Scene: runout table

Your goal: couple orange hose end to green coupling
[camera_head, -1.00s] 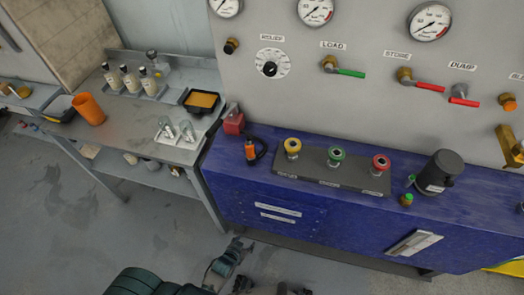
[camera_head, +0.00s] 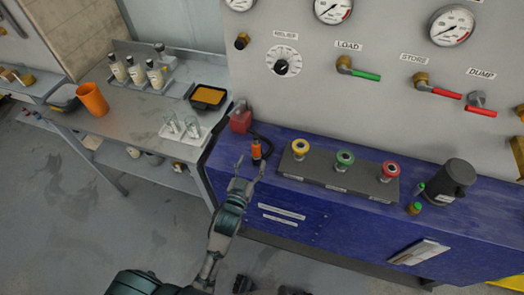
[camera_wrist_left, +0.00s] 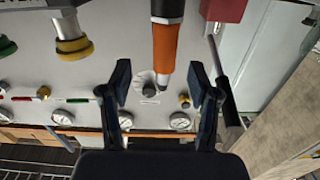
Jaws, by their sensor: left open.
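The orange hose end (camera_head: 256,149) stands on the blue cabinet top, left of the coupling block, with its dark hose curving behind it. The green coupling (camera_head: 345,159) is the middle one of three on the grey block. My left gripper (camera_head: 251,166) is open and empty, just in front of the hose end, its fingers pointing at it. In the left wrist view the orange hose end (camera_wrist_left: 165,48) lies between and beyond the open fingers of the left gripper (camera_wrist_left: 160,84), apart from them. The green coupling (camera_wrist_left: 7,46) shows at the left edge there. My right gripper is not in view.
The yellow coupling (camera_head: 300,148) and red coupling (camera_head: 389,170) flank the green one. A red block (camera_head: 240,121) stands behind the hose end. A black canister (camera_head: 452,181) and a small green-topped item (camera_head: 414,208) are at the right. A side table (camera_head: 128,128) holds bottles and glasses.

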